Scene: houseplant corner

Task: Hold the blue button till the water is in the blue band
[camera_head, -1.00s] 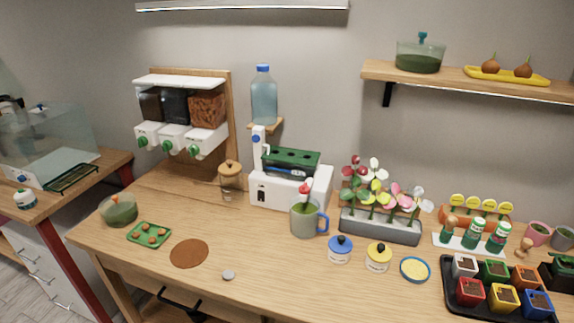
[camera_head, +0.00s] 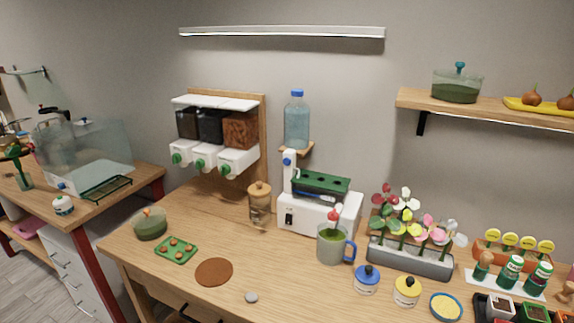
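The blue button (camera_head: 288,161) is on the white upright column of a white machine (camera_head: 300,216) on the wooden table. A clear bottle of bluish water (camera_head: 297,126) with a blue cap stands on a small wooden shelf (camera_head: 300,149) above the machine. A dark tray with a green top (camera_head: 321,183) sits on the machine. A blue band on a water gauge is too small to make out. A grey-green mug (camera_head: 333,245) with a blue handle stands in front of the machine. Neither gripper shows.
Three dispensers (camera_head: 214,135) hang to the left of the machine. A lidded jar (camera_head: 260,206), a flower planter (camera_head: 408,259), a brown mat (camera_head: 214,272) and blue (camera_head: 367,281) and yellow (camera_head: 406,293) pots stand around it. The table's front left is partly clear.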

